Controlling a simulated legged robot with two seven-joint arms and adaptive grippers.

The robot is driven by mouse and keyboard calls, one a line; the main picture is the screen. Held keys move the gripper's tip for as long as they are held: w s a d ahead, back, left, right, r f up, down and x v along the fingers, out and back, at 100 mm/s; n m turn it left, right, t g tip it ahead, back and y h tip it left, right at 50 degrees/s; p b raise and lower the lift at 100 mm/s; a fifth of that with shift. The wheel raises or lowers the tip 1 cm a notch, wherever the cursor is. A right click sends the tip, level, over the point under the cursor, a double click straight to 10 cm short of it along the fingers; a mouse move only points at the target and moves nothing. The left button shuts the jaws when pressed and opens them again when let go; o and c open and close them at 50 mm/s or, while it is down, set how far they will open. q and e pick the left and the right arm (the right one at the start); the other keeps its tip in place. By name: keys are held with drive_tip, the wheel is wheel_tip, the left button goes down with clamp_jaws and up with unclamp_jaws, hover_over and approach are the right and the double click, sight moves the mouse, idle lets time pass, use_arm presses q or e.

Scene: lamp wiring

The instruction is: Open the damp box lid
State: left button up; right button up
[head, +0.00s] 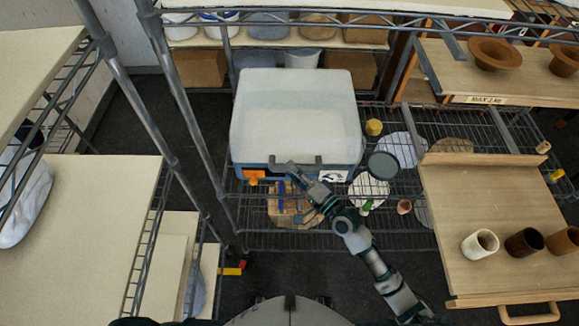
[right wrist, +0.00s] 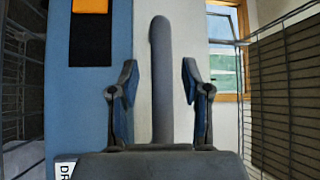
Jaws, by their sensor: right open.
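The damp box has a blue body (head: 345,172) and a large whitish lid (head: 295,105). It stands on the wire shelf, and the lid lies closed on it. A dark grey handle bar (head: 308,160) runs along the front lid edge; it also shows upright in the right wrist view (right wrist: 161,80). My right gripper (head: 296,178) is at the box front, just below the handle. In the right wrist view its open fingers (right wrist: 161,85) stand on either side of the bar, with gaps between. My left gripper is not in view.
An orange tag (head: 252,176) and a white label (head: 333,176) are on the box front. Round discs, a yellow pot (head: 374,127) and small items lie on the wire shelf (head: 270,240). A wooden board (head: 490,200) with cups is at right. A metal post (head: 180,110) stands left.

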drive_tip(key=shift+w, duration=0.3)
drive_tip(key=shift+w+d, duration=0.1)
drive_tip(key=shift+d, duration=0.5)
drive_tip(key=shift+a, duration=0.4)
drive_tip(key=c, duration=0.7)
drive_tip(key=shift+a+r, duration=0.1)
drive_tip(key=shift+a, duration=0.15)
clamp_jaws()
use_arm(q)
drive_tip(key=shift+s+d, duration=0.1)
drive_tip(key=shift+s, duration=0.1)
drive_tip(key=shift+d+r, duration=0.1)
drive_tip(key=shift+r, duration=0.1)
use_arm(e)
drive_tip(key=shift+d, duration=0.15)
